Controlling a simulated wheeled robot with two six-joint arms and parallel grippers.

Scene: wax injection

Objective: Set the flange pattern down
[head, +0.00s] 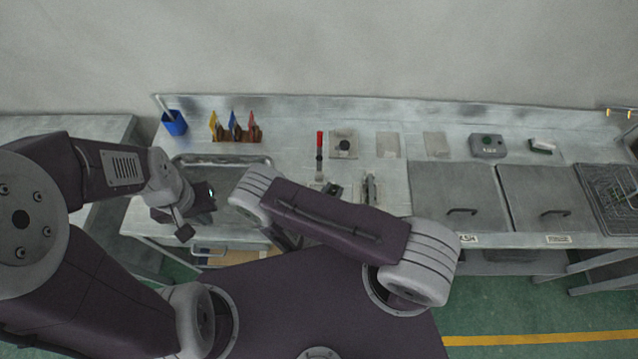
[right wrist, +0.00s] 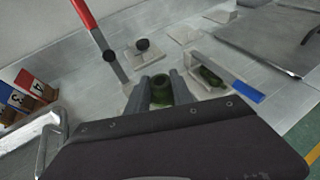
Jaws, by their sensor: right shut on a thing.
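My right gripper (right wrist: 161,91) shows in the right wrist view, its two grey fingers shut on the green ring-shaped flange pattern (right wrist: 160,96). The gripper is over the steel bench; I cannot tell whether the pattern touches the surface. In the head view my right forearm hides most of that gripper. My left gripper (head: 182,222) is at the left, by the front of the metal tray (head: 262,161); whether its jaws are open is unclear.
A red-handled tool (right wrist: 84,14), a plate with a black knob (right wrist: 142,45) and a blue-handled tool (right wrist: 240,88) beside a dark green piece (right wrist: 210,77) surround the gripper. A blue cup (head: 174,124) and coloured cards (head: 233,124) stand at the back left. Lidded tanks (head: 458,190) are right.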

